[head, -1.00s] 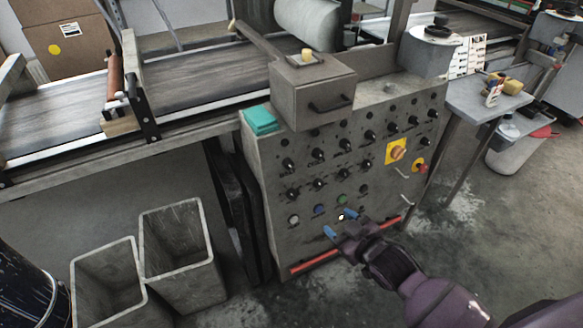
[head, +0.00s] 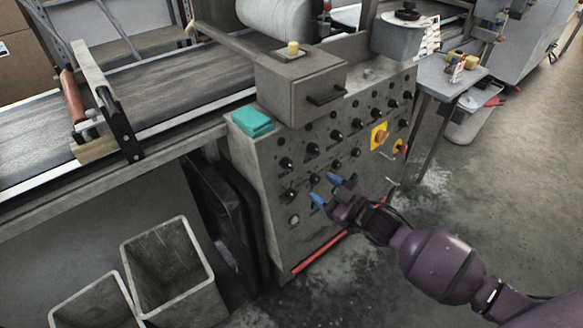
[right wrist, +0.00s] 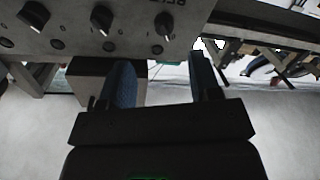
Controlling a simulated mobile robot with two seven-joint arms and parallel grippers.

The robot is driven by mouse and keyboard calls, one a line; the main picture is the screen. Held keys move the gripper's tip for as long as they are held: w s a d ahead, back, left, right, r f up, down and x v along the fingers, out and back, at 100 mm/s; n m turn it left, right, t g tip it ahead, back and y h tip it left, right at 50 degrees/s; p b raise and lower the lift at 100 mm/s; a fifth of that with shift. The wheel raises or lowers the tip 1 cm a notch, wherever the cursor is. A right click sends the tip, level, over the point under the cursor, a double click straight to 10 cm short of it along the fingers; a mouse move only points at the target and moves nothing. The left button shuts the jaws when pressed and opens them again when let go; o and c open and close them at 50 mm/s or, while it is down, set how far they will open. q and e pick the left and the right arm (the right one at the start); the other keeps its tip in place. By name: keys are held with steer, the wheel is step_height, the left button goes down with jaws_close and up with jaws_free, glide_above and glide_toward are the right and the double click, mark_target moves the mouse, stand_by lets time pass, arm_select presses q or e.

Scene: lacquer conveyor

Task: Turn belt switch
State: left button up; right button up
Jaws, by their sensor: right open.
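The grey control panel (head: 270,190) carries rows of black rotary knobs, including one in the lower row (head: 290,195). Which is the belt switch cannot be read in the head view. In the right wrist view, three black knobs show along the top, and partly cut-off lettering beginning "BEL" stands near the rightmost knob (right wrist: 164,25). My right gripper (head: 326,189) is open and empty in front of the panel's lower rows, its blue fingertips apart. Both fingers (right wrist: 163,80) show below that knob in the wrist view, with no contact visible. My left gripper is out of view.
A yellow-plated rotary switch (head: 379,136) and a red knob (head: 400,148) sit at the panel's right. A grey box with a handle (head: 300,85) juts out above the knobs. The conveyor belt (head: 170,90) runs left. Open bins (head: 165,238) stand on the floor.

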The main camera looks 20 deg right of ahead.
mark_target(292, 167)
steer(key=x, duration=0.3)
steer(key=b+x, duration=0.1)
steer(key=x, duration=0.1)
steer(key=shift+w+a+r, duration=0.15)
steer(key=shift+a+r, duration=0.1)
steer(key=shift+a, duration=0.2)
steer(key=x, duration=0.4)
steer(key=shift+w+r+b, duration=0.1)
steer(key=shift+r+b, duration=0.05)
steer(key=shift+b, duration=0.2)
steer(key=shift+w+a, duration=0.25)
steer(key=shift+w, duration=0.15)
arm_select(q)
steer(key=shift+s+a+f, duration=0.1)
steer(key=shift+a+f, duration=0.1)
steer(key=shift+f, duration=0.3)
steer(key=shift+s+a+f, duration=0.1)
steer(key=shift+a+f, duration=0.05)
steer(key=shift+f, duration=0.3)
arm_select(e)
steer(key=shift+r, duration=0.1)
steer(key=c, duration=0.9)
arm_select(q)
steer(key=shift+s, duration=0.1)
